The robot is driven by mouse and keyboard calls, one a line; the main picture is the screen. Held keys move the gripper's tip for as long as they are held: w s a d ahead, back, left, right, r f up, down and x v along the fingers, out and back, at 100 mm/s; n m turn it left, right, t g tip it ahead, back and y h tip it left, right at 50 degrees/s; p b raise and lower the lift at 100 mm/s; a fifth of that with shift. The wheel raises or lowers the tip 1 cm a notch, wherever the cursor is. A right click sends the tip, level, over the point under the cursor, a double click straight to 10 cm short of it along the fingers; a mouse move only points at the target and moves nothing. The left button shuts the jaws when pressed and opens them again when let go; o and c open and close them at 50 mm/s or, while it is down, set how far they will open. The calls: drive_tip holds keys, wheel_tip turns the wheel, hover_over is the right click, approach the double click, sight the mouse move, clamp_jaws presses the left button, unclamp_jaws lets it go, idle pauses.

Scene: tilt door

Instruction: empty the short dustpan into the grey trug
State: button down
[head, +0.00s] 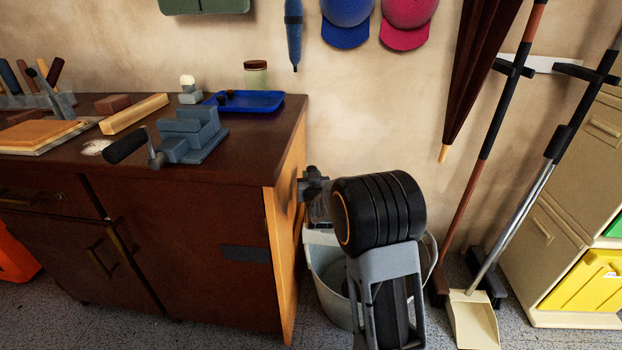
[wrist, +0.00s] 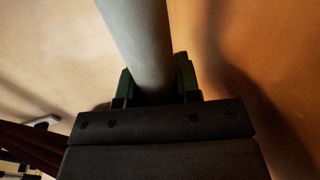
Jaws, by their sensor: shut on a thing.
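The grey trug (head: 329,290) stands on the floor by the workbench's right end, its right part hidden behind my arm. My gripper (wrist: 156,82) shows in the wrist view, its green fingers shut on a smooth grey round bar, which I take for the short dustpan's handle (wrist: 138,40). The bar runs up out of the picture. The pan and its contents do not show in either view. In the head view my arm is over the trug and hides most of the gripper and what it holds.
The workbench (head: 200,230) is close left of the trug, with a vise (head: 190,135) and a blue tray (head: 245,101) on top. Right are a long-handled cream dustpan (head: 474,321), a broom (head: 480,170) and a cabinet (head: 560,230). The wall is behind.

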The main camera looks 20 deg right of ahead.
drive_tip(key=s+d+r+m+t, duration=0.1)
drive_tip(key=s+d+r+m, duration=0.15)
drive_tip(key=d, duration=0.35)
drive_tip(key=s+d+r+m, duration=0.2)
drive_tip(key=s+d+m, duration=0.1)
drive_tip(key=d+m, duration=0.15)
drive_tip(key=s+d+f+m+h, duration=0.2)
drive_tip(key=s+d+m, duration=0.3)
drive_tip(key=d, duration=0.6)
drive_tip(key=s+d+f+m+h, duration=0.2)
drive_tip(key=s+d+m, duration=0.3)
drive_tip(key=d, duration=0.6)
drive_tip(key=shift+s+d+f+m+t, duration=0.25)
drive_tip(key=shift+s+f+m+t, duration=0.05)
drive_tip(key=shift+f+m, duration=0.25)
drive_tip(key=shift+a, duration=0.1)
idle(0.4)
drive_tip(key=w+a+r+n+y, duration=0.1)
drive_tip(key=w+a+n, duration=0.4)
drive_tip(key=a, duration=0.6)
drive_tip(key=w+a+r+n+y, duration=0.2)
drive_tip(key=w+a+r+n, duration=0.2)
drive_tip(key=a+n, duration=0.3)
drive_tip(key=shift+w+a+r, duration=0.15)
drive_tip(key=shift+w+a, duration=0.75)
drive_tip(key=shift+a, duration=1.15)
drive_tip(key=shift+a+n, duration=0.1)
drive_tip(key=shift+n, duration=0.15)
